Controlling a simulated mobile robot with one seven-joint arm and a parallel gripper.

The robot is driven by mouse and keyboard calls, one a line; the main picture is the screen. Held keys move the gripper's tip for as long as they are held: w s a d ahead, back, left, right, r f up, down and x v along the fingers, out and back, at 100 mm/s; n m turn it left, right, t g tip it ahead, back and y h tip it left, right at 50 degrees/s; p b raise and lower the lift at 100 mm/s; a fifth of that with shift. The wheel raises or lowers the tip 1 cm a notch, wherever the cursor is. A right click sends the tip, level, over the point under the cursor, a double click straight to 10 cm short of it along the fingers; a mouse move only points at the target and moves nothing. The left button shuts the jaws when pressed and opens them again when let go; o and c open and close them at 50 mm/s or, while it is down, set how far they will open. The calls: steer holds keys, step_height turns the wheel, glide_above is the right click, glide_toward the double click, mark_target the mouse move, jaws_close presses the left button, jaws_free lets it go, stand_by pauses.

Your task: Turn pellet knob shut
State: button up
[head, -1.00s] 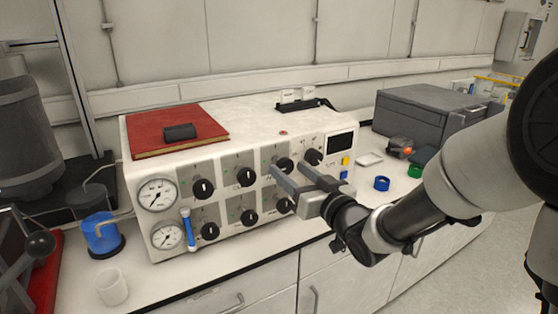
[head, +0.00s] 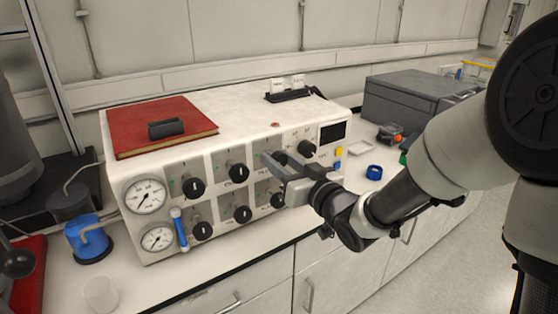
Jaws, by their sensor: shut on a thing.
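A white control box (head: 255,108) stands on the bench with two rows of dark knobs on its front panel. My gripper (head: 279,161) reaches in from the right with its fingers at the third knob from the left in the top row. That knob (head: 280,156) shows dark between and behind the fingers, and the gripper is shut on it. The fingers hide part of it and its pointer; the label below is too small to read surely, so I cannot tell its setting.
Two gauges (head: 146,195) are at the panel's left. A red book (head: 160,127) lies on top. A blue ring (head: 374,172) rests on the bench.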

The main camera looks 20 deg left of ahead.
steer(key=c, duration=0.3)
steer(key=m+p, duration=0.2)
steer(key=m, duration=0.2)
steer(key=shift+r, duration=0.1)
steer(key=m+p, duration=0.2)
steer(key=m, duration=0.2)
steer(key=shift+m+p, duration=0.3)
steer(key=m+p, duration=0.3)
steer(key=m, duration=0.2)
steer(key=shift+w+m+p, duration=0.1)
steer(key=shift+m+p, duration=1.15)
steer(key=shift+m, duration=0.85)
